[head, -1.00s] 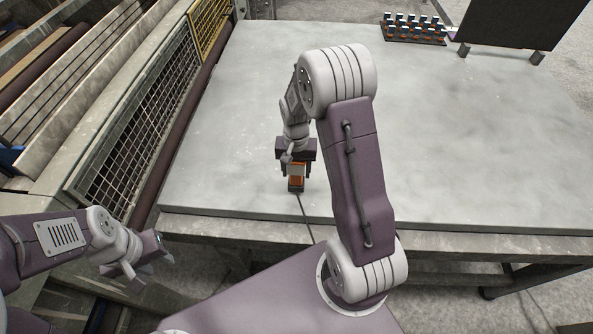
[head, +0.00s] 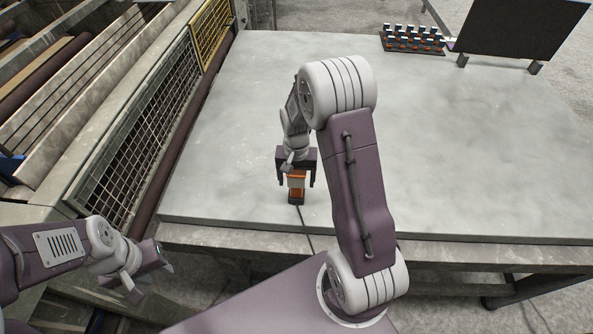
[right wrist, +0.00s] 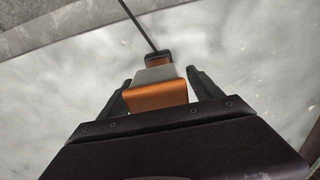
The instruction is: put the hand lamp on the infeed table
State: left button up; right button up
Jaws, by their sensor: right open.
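The hand lamp (head: 297,187), orange and grey with a dark end and a cable, stands on the pale grey table top (head: 430,150) near its front edge. My right gripper (head: 297,183) is open, its fingers on either side of the lamp. In the right wrist view the lamp (right wrist: 157,90) shows between the two dark fingers (right wrist: 158,90), with gaps at both sides. The cable runs from the lamp over the table's front edge. My left gripper (head: 150,273) is at the lower left, away from the table; its finger opening is unclear.
A dark rack of several small blocks (head: 412,40) and a black panel on feet (head: 522,28) stand at the far right. A mesh guard (head: 150,125) and machine frame run along the left. The middle and right of the table are clear.

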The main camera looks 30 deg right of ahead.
notch_tip(320, 180, up, 11)
jog(key=shift+f, duration=0.2)
jog(key=s+a+f+n, duration=0.2)
jog(key=s+a+n, duration=0.1)
jog(key=s, duration=0.3)
jog(key=s+a+f+n+t, duration=0.1)
jog(key=s+a+f+n, duration=0.1)
jog(key=s, duration=0.4)
jog(key=shift+s+a+n, duration=0.2)
jog(key=shift+a+n, duration=0.4)
jog(key=shift+a, duration=0.05)
